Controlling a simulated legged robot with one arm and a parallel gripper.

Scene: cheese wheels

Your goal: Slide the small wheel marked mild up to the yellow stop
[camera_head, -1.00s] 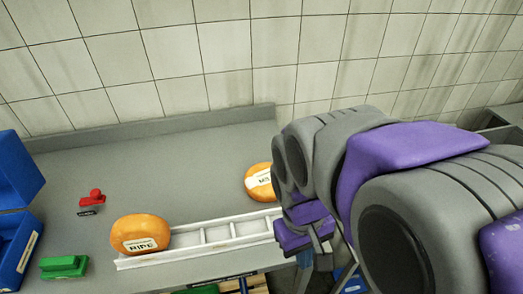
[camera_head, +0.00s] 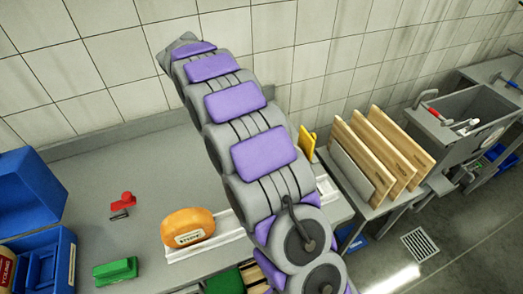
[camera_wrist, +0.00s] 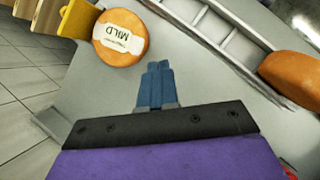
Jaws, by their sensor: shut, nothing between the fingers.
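The small orange wheel marked MILD (camera_wrist: 119,50) lies label up in the wrist view. The yellow stop (camera_wrist: 80,20) is at its upper left, with their edges meeting in the picture; I cannot tell whether they touch. My gripper (camera_wrist: 160,66) is shut and empty, its blue fingertips close to the wheel's lower right edge, on the side away from the stop. Contact there is unclear. In the head view the yellow stop (camera_head: 307,143) shows beyond my arm, which hides the mild wheel and my gripper.
A larger orange wheel (camera_head: 187,229) sits by a white slotted rail (camera_head: 228,222), which also shows in the wrist view (camera_wrist: 225,28). A red-handled item (camera_head: 123,200), a green block (camera_head: 116,270) and a blue box (camera_head: 30,200) are at left. Upright boards (camera_head: 385,150) stand at right.

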